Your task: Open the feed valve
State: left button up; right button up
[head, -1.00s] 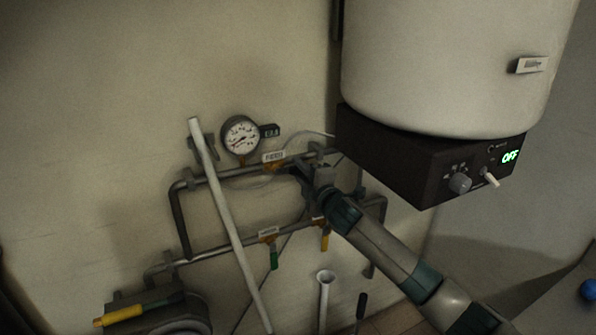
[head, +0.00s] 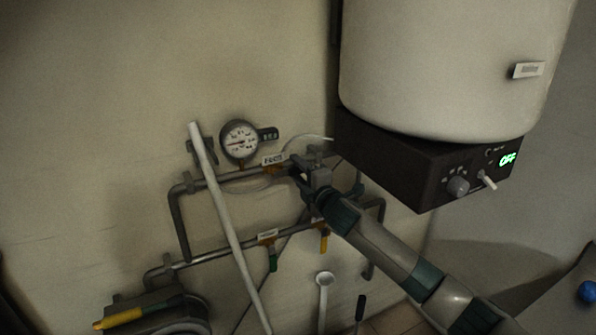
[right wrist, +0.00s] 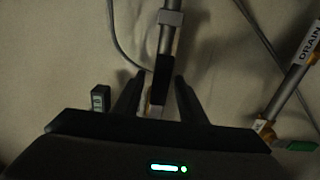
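The feed valve sits on the upper wall pipe, below a white label that seems to read FEED (head: 273,159). Its brass-coloured body (right wrist: 156,108) shows in the right wrist view, and a dark piece (right wrist: 162,76), apparently its lever, lies in line with the pipe. My right gripper (head: 297,174) is at this valve, with its arm coming in from the lower right. In the right wrist view its two dark fingers (right wrist: 160,82) are apart, one on each side of the dark piece, with a visible gap on the left. My left gripper is not in view.
A lower pipe carries a DRAIN label (right wrist: 309,46), a green-handled valve (head: 272,262) and a yellow-handled one (head: 324,242). A pressure gauge (head: 239,140) and pale slanting pole (head: 219,200) are left. A large white vessel (head: 450,70) stands on a dark control box (head: 420,165) reading OFF.

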jog(key=b+v, duration=0.5)
jog(key=v, duration=1.2)
jog(key=shift+s, duration=0.2)
